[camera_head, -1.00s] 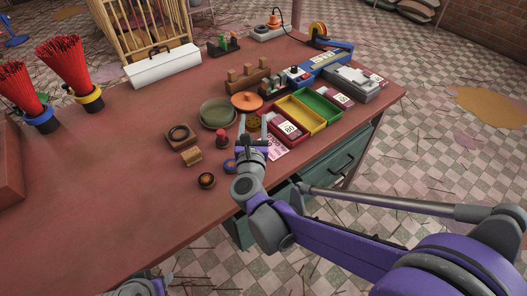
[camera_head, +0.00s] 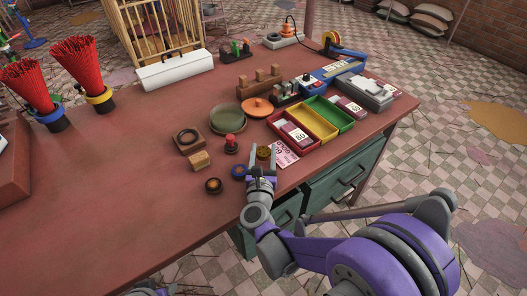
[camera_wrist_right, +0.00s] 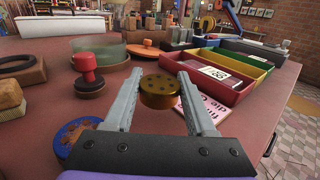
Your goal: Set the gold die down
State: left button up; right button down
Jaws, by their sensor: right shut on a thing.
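The gold die (camera_head: 264,152) is a short round gold piece with small holes in its top. It also shows in the right wrist view (camera_wrist_right: 161,91), between the two grey fingers of my right gripper (camera_head: 262,160), which is shut on it. It is low over the table beside the pink note; I cannot tell if its underside touches the wood. A blue-ringed die (camera_head: 239,171) lies just left of the gripper, and a dark round die (camera_head: 213,186) is farther left.
A red-knobbed stamp (camera_head: 231,144) stands left of the gold die. A pink note (camera_head: 285,154) and a red tray (camera_head: 290,142) lie to its right. A green dish (camera_head: 228,119) and an orange lid (camera_head: 258,108) are behind. The table's left front (camera_head: 120,220) is clear.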

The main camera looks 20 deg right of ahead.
jog(key=shift+f+b, duration=0.35)
jog(key=shift+f, duration=0.1)
jog(key=shift+s+f, duration=0.1)
jog(key=shift+c, duration=1.1)
grip_release()
jog(key=shift+a+f, duration=0.1)
jog(key=shift+r, duration=0.35)
jog(key=shift+r+p, duration=0.45)
jog(key=shift+p, duration=0.15)
jog(key=v, duration=1.1)
jog(key=shift+s+f+b, duration=0.1)
jog(key=shift+s+b, duration=0.2)
jog(key=shift+s, duration=0.1)
